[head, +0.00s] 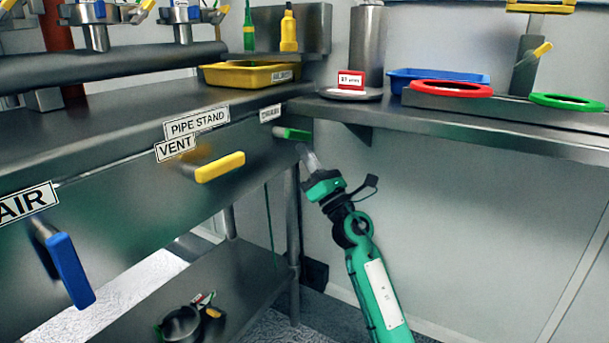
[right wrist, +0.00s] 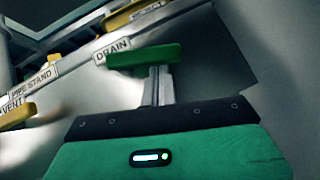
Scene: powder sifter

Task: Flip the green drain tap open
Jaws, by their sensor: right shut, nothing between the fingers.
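The green drain tap (head: 291,134) is a short bar handle on the front of the bench, near the corner under its label. It lies about level in the head view. In the right wrist view the green handle (right wrist: 140,58) stands just beyond my fingertips, under the DRAIN label (right wrist: 112,49). My right gripper (head: 303,150) is shut and empty, with its tips right at or just below the handle. In the right wrist view the fingers (right wrist: 158,72) overlap the handle's lower edge; I cannot tell whether they touch it. My left gripper is not in view.
A yellow tap (head: 220,167) beside the VENT label and a blue tap (head: 70,270) beside the AIR label stick out along the same bench front. A side shelf (head: 480,126) holds a blue tray (head: 440,76) and a red ring (head: 451,89). Below it is free room.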

